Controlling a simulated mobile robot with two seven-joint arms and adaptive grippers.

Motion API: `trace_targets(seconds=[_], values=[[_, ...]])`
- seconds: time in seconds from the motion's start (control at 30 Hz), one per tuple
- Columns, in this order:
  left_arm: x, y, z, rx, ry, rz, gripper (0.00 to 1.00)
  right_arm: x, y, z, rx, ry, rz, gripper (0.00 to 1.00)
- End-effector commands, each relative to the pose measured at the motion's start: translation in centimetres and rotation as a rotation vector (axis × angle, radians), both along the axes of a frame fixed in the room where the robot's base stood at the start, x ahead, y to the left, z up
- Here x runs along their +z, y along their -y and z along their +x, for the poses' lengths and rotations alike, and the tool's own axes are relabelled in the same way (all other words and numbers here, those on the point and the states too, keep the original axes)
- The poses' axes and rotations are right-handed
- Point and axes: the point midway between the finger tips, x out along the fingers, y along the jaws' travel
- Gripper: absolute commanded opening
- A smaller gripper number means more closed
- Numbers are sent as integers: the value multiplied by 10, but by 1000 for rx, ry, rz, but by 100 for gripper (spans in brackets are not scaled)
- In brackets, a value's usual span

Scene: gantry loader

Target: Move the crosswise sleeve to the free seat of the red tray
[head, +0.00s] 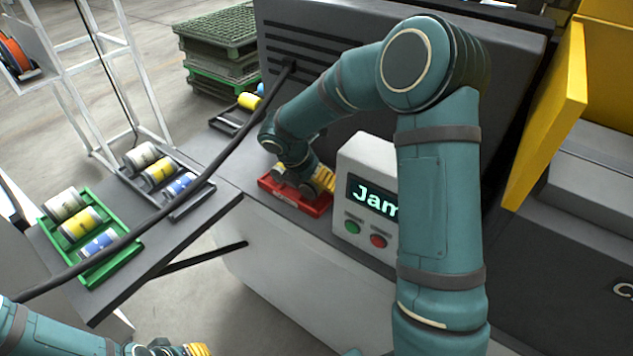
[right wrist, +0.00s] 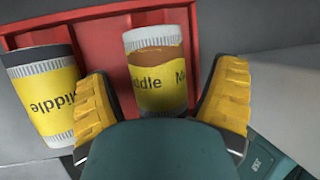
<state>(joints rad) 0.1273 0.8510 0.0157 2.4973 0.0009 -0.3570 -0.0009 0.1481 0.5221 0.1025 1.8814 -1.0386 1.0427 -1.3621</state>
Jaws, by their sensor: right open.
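The red tray (head: 315,210) sits on the grey machine top under my right gripper (head: 308,181). In the right wrist view the red tray (right wrist: 95,48) holds a yellow-banded sleeve (right wrist: 158,95) marked "Middle", with a brown patch above the band. My right gripper (right wrist: 163,90) is open, with one yellow finger on each side of this sleeve. A second yellow-banded "Middle" sleeve (right wrist: 45,100) with a dark top lies tilted at the left. My left gripper (head: 185,349) is cut off at the bottom edge.
A green tray (head: 112,262) and a dark tray (head: 190,207), each with several sleeves, stand on the left shelf. A dark bar crosses above it. A "Jam" control box (head: 357,155) stands close right of the red tray. A yellow panel (head: 548,115) stands at right.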

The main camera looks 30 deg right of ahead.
Motion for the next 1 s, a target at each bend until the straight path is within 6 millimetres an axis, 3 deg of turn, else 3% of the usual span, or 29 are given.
trace_targets(seconds=[0.5,0.77,1.0], values=[[0,0,0,0,0,0,29,86,-40,3,2,6,1,85],[2,0,0,0,-1,0,29,105,-49,3,1,2,1,85],[21,0,-3,-2,-8,-1,29,123,-49,3,1,2,1,85]])
